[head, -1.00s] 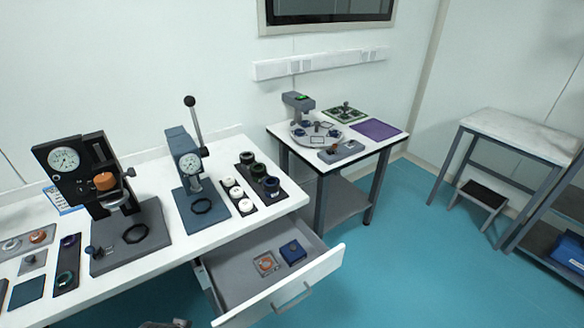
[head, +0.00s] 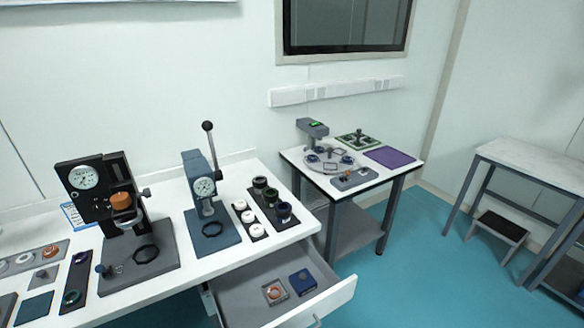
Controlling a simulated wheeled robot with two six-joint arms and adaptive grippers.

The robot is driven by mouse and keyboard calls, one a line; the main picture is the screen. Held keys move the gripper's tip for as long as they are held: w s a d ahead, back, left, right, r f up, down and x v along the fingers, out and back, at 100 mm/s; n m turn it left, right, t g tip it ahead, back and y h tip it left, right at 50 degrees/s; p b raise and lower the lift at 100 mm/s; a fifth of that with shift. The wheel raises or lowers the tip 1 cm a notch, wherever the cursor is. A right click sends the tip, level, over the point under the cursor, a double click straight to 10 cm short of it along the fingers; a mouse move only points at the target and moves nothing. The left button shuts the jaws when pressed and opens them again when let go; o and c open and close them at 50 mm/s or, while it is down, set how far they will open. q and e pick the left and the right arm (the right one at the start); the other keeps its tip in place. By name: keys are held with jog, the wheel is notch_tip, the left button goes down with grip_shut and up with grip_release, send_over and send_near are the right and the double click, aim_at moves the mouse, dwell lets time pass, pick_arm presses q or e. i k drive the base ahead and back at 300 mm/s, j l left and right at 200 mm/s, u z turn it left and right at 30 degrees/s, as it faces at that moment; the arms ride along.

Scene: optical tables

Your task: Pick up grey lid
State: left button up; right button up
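A small grey square piece with a knob on top (head: 46,277) lies on the white bench at the left. It may be the grey lid, but it is too small to be sure. A dark blue-grey square (head: 34,307) lies just in front of it. The open drawer (head: 245,295) holds a small grey tray with an orange ring in it (head: 274,292) and a dark blue box (head: 302,281). Neither of my grippers is in view.
A black dial press (head: 105,190) and a blue-grey lever press (head: 204,200) stand on the bench (head: 185,262). Trays of black and white rings (head: 264,212) lie to their right. The drawer juts out over the floor. A side table (head: 405,168) stands beyond.

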aim_at(46, 276)
jog(key=u, duration=1.95)
jog(key=z, duration=1.65)
jog(key=i+j+u, duration=0.1)
jog(key=j, duration=0.95)
